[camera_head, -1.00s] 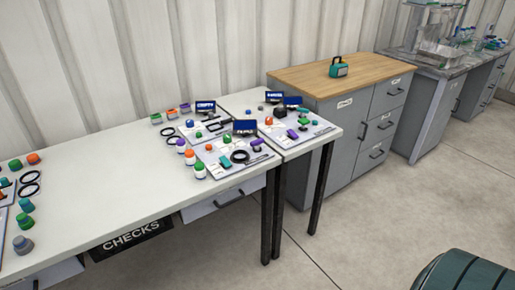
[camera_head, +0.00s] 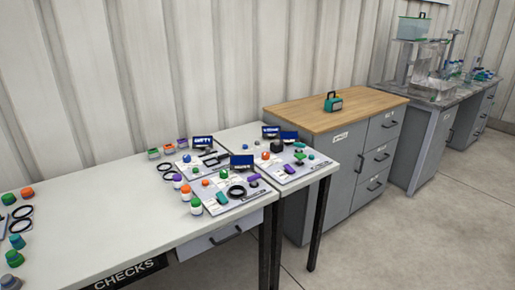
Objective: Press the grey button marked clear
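I cannot make out a grey button marked clear; the labels are too small to read. Panels with small coloured buttons and knobs lie on the white tables: a front panel (camera_head: 214,206), one behind it to the left (camera_head: 185,165), and one on the right-hand table (camera_head: 297,177). Small blue-screened displays stand at them, such as the left one (camera_head: 203,141) and the front one (camera_head: 242,161). A dark block (camera_head: 276,146) sits on the right panel. Neither of my grippers is in view.
The long white table (camera_head: 110,210) has jars and black rings at its left end. A wood-topped grey cabinet (camera_head: 345,180) carries a teal case (camera_head: 333,102). A grey bench (camera_head: 425,150) with glassware stands beyond. Open floor (camera_head: 430,245) lies at the right.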

